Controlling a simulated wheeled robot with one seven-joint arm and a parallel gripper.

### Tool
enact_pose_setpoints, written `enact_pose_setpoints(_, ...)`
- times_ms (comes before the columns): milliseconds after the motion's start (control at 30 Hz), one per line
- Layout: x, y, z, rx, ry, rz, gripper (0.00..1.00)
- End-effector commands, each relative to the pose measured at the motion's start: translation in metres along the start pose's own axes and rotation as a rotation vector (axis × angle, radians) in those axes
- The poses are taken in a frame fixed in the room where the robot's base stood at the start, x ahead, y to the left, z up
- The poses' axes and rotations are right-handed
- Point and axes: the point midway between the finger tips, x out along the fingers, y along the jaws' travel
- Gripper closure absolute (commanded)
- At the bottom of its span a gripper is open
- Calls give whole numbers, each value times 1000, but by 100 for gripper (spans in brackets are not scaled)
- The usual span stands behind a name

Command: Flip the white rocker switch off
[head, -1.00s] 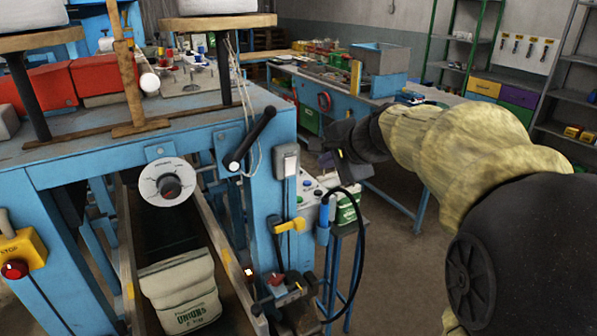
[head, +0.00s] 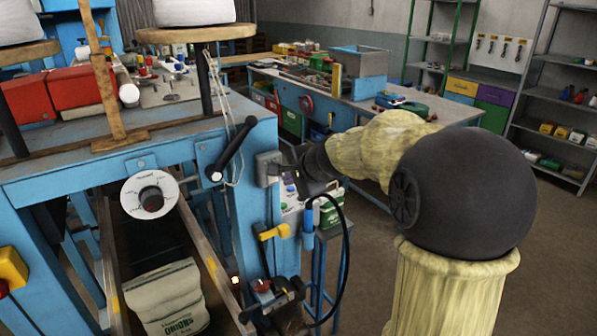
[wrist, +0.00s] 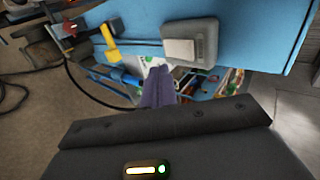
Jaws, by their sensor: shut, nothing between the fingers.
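The white rocker switch (wrist: 181,49) sits in a grey box on the blue post of the bench, in the wrist view. In the head view the grey switch box (head: 267,168) shows on the post's face, and the rocker itself is hard to make out. My gripper (wrist: 158,74) is shut and empty, its fingers just below and left of the switch box in the wrist view. In the head view my gripper (head: 292,168) is close beside the box on its right. I cannot tell whether it touches.
A yellow handle (head: 273,232) sits on the post below the switch, with a black hose (head: 347,262) looping beside it. A black lever (head: 234,150) and a white dial (head: 150,194) are to the left. Open floor lies on the right.

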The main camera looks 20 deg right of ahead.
Motion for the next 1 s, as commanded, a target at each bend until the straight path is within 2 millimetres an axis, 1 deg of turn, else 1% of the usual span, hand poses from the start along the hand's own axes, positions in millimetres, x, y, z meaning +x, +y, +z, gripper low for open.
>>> enact_pose_setpoints(33, 8, 0, 0, 3, -2, 3, 100)
enact_pose_setpoints(100, 11, -13, 1, 0, -3, 1, 100)
enact_pose_setpoints(200, 20, -22, 1, -1, -2, 1, 100)
enact_pose_setpoints(400, 31, -30, 0, 0, 0, -1, 100)
enact_pose_setpoints(800, 32, -30, -1, 1, 1, 1, 100)
enact_pose_setpoints(1000, 29, -33, -9, 10, 9, 20, 100)
